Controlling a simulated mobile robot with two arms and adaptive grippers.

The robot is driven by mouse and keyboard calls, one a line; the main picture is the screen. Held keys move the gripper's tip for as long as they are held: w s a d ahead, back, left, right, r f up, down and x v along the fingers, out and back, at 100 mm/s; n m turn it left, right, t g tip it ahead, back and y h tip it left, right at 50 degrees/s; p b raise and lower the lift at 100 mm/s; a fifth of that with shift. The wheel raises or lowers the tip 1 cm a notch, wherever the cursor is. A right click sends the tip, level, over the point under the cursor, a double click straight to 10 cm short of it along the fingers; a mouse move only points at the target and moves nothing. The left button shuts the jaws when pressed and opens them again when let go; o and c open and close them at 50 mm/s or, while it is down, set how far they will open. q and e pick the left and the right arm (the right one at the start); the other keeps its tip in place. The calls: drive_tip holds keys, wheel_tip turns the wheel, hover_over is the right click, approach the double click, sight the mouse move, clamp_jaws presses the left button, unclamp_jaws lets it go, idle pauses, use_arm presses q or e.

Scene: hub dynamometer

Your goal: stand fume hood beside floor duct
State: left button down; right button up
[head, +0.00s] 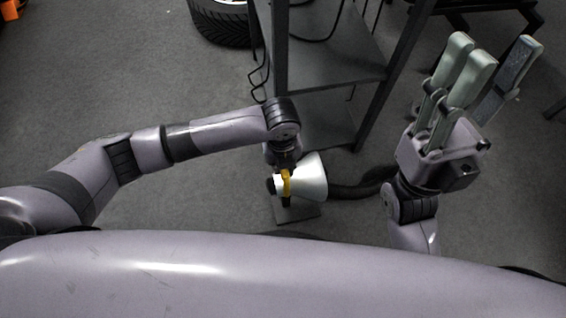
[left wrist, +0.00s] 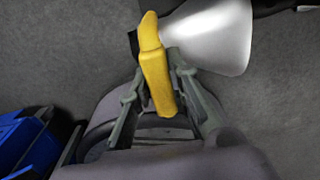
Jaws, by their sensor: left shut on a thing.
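The fume hood (head: 311,178) is a silver-white cone with a yellow handle. In the head view its wide mouth faces right, and it lies on its side in the air or close to the floor; I cannot tell which. My left gripper (head: 284,172) is shut on the yellow handle, which also shows between the fingers in the left wrist view (left wrist: 157,80). A dark hose (head: 350,190), perhaps the floor duct, runs right from the hood's mouth area towards my right wrist; whether they touch is unclear. My right gripper (head: 485,65) is open and empty, fingers pointing up.
A dark metal shelf frame (head: 340,70) stands just behind the hood, with a cable on its left post. A grey plate (head: 298,214) lies on the floor below the hood. A tyre (head: 221,22) is at the back. Carpet at left is clear. A blue bin (left wrist: 22,140) shows in the left wrist view.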

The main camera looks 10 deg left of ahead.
use_arm(q)
drive_tip(key=shift+d+r, duration=0.1)
drive_tip(key=shift+r, duration=0.05)
drive_tip(key=c, duration=1.9)
unclamp_jaws()
drive_tip(key=shift+f, duration=0.25)
drive_tip(key=shift+c, duration=0.2)
drive_tip(key=o, duration=0.5)
drive_tip(key=shift+c, duration=0.2)
drive_tip(key=shift+r, duration=0.1)
